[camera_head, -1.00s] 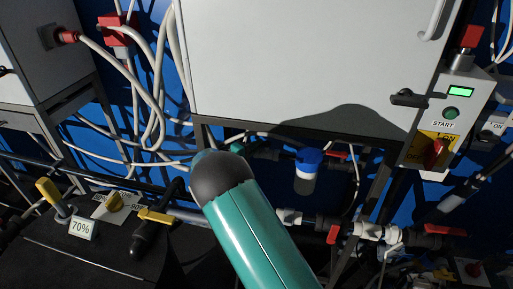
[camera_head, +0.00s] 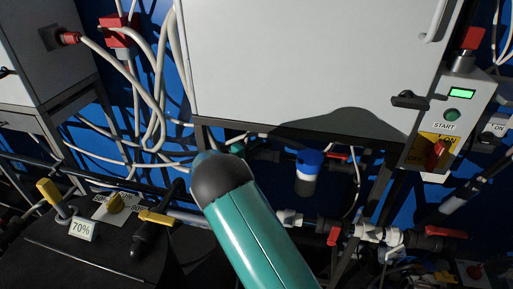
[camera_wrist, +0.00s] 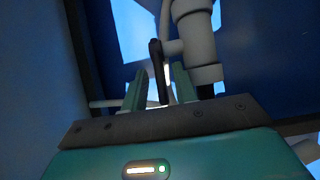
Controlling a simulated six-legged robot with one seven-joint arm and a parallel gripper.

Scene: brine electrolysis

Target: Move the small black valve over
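The small black valve handle (camera_wrist: 154,56) shows in the wrist view as a dark, narrow upright lever beside a pale grey pipe fitting (camera_wrist: 198,40). My gripper (camera_wrist: 160,70) has its two green fingers apart, one on each side of the handle's lower part. A gap shows between the handle and each finger, so the gripper appears open and not clamped. In the head view my teal arm hides the gripper, and I cannot make out this valve there.
A large grey cabinet (camera_head: 310,60) hangs above my arm. Pipes with red-handled valves (camera_head: 370,232) run at lower right. A control box with a START button (camera_head: 452,115) is at right. Loose white cables hang at left.

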